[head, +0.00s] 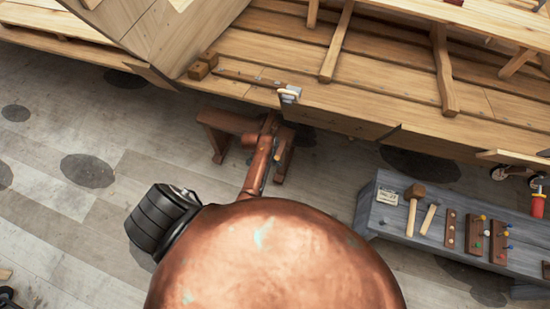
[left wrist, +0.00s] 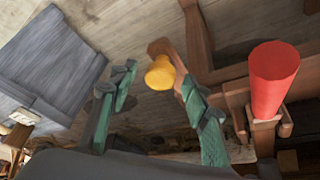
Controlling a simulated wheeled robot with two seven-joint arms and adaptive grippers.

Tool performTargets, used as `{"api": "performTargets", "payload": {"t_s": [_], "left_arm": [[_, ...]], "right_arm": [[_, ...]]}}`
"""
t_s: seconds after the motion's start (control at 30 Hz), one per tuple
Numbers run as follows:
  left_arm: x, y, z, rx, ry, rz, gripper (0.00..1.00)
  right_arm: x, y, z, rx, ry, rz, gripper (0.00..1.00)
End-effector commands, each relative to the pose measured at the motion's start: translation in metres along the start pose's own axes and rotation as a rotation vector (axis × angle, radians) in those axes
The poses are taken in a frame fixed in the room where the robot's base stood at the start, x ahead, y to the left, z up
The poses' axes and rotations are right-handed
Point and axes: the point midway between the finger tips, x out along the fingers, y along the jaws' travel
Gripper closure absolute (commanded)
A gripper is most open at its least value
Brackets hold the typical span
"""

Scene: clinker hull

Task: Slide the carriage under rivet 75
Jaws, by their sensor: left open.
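In the left wrist view, my left gripper (left wrist: 158,78) has its two green fingers apart. A yellow knob (left wrist: 161,73) on a brown wooden arm shows between the fingertips, close to the right finger; I cannot tell whether they touch. A red cylinder (left wrist: 274,78) sits upright on a wooden holder at the right. The knob and holder may belong to the carriage; no label tells. In the head view, my copper arm reaches toward a brown wooden trestle (head: 228,122) beneath the hull (head: 375,75), and its fingers cannot be made out. Rivet numbers are not readable.
A grey bench (head: 387,225) at the right carries a mallet (head: 413,205), a hammer (head: 428,217) and peg blocks. A small grey-white fitting (head: 290,94) sits at the hull's lower edge. The plank floor (head: 45,205) at the left is clear.

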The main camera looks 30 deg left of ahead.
Motion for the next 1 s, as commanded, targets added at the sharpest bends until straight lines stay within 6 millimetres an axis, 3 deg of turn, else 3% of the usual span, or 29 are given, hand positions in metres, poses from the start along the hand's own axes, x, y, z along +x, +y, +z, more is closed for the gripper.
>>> {"api": "performTargets", "payload": {"t_s": [0.27, 0.87, 1.0], "left_arm": [[0.001, 0.0, -0.0008, 0.001, 0.0, -0.001, 0.57], [0.0009, 0.0001, -0.0002, 0.001, 0.0, 0.0, 0.98], [0.0009, 0.0001, -0.0001, 0.001, -0.001, 0.0, 1.0]], "right_arm": [[0.0, 0.0001, -0.0053, -0.001, 0.007, 0.0, 0.6], [0.0001, -0.0003, -0.0043, -0.002, 0.006, 0.0, 0.6], [0.0001, -0.0004, -0.0039, -0.002, 0.005, -0.001, 0.6]]}}
